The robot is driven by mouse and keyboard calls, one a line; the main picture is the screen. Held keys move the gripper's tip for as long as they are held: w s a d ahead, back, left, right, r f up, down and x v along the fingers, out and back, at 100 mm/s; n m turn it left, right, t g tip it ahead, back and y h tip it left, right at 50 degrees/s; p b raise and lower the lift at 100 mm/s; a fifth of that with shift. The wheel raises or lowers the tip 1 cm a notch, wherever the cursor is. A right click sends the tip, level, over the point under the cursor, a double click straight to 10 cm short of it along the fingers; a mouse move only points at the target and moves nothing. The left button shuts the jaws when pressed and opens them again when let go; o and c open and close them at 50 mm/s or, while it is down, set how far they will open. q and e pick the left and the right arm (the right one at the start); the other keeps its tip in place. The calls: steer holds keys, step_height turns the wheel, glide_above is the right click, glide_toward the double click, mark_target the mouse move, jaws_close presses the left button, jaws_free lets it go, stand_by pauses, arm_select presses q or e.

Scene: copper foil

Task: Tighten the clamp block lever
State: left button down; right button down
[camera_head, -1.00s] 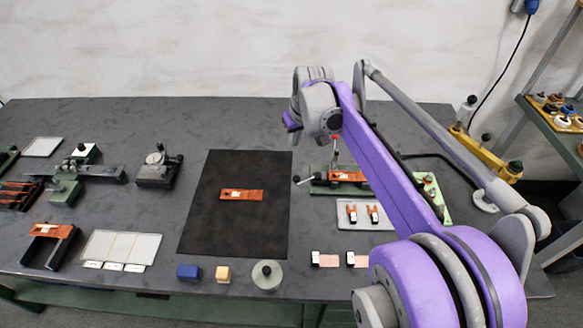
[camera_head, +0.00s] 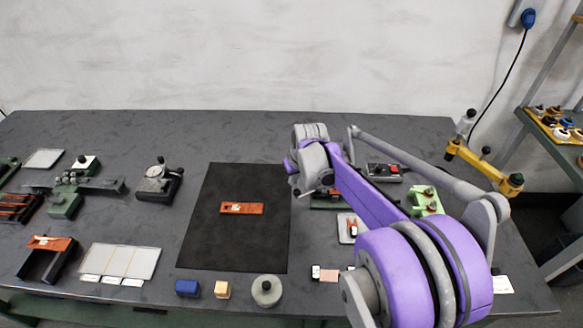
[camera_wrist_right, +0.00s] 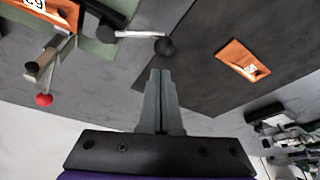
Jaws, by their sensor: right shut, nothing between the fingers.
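The clamp block shows in the right wrist view at upper left, a green base (camera_wrist_right: 98,50) holding an orange part (camera_wrist_right: 55,14). Its lever (camera_wrist_right: 140,34) is a pale rod ending in a black ball. A second lever (camera_wrist_right: 45,78) has a red ball. My right gripper (camera_wrist_right: 160,72) is shut and empty, with its fingertips a little below the black ball in the picture; I cannot tell whether they touch it. In the head view, my right gripper (camera_head: 299,188) is beside the clamp block (camera_head: 323,203), and my arm hides most of the block. My left gripper is not in view.
A black mat (camera_head: 232,238) with an orange strip (camera_head: 242,208) lies left of the clamp block. A red-button box (camera_head: 384,171) stands behind my arm.

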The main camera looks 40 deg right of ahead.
mark_target(297, 190)
steer(key=shift+s+a+f, duration=0.1)
steer(key=shift+s+f, duration=0.1)
steer(key=shift+s, duration=0.2)
steer(key=shift+s+a+n+y, duration=0.15)
steer(key=shift+s+n+y, duration=0.15)
steer(key=shift+s+n, duration=0.35)
steer(key=shift+s+n+y, duration=0.4)
steer(key=shift+s+n, duration=0.1)
steer(key=shift+n, duration=0.65)
steer(key=s+n+y, duration=0.1)
steer(key=n, duration=0.1)
steer(key=s+n, duration=0.2)
steer(key=n, duration=0.1)
steer(key=shift+s+d+y, duration=0.1)
steer(key=shift+d+y, duration=0.1)
steer(key=shift+y, duration=0.2)
steer(key=shift+s+d+n+g, duration=0.1)
steer(key=shift+s+n+g, duration=0.2)
steer(key=shift+n, duration=0.1)
steer(key=shift+s+d, duration=0.4)
steer(key=shift+s, duration=0.2)
